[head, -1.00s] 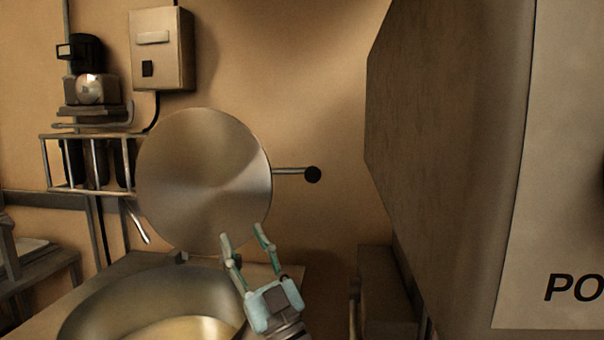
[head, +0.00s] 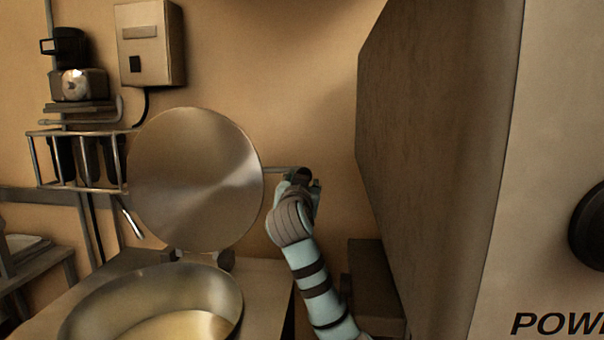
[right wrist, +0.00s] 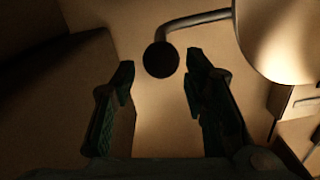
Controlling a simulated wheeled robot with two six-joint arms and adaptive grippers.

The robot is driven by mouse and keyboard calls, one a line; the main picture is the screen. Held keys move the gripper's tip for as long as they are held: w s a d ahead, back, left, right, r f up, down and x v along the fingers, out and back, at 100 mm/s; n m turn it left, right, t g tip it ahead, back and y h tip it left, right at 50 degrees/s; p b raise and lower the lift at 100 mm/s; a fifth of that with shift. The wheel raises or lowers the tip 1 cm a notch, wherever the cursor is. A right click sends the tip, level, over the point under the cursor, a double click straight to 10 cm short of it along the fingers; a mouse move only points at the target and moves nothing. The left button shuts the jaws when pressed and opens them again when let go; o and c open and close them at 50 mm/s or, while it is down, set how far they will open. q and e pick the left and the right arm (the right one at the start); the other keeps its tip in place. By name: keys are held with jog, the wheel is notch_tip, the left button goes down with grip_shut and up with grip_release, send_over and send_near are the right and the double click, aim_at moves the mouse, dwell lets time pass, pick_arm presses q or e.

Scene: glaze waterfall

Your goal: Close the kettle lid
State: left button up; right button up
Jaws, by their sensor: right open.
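The round metal kettle lid (head: 195,175) stands open, upright behind the kettle bowl (head: 95,310). A thin handle rod (head: 276,170) sticks out from the lid's right edge. My right gripper (head: 306,181) is at the rod's outer end, and hides the black knob in the head view. In the right wrist view, the knob (right wrist: 160,59) shows between the fingertips of the open gripper (right wrist: 160,76), with a gap on each side. I cannot tell whether the knob lies inside the jaws or just beyond them. My left gripper is not in view.
A large cabinet with a power panel (head: 545,180) stands close on the right. A wall box (head: 150,45) and a rack (head: 75,135) are at the back left. Bare wall lies between the lid and the cabinet.

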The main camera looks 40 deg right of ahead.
jog(key=p+x, duration=0.1)
jog(key=x, duration=0.7)
jog(key=shift+w+d, duration=0.1)
jog(key=shift+w, duration=0.05)
grip_shut()
jog(key=shift+f, duration=0.1)
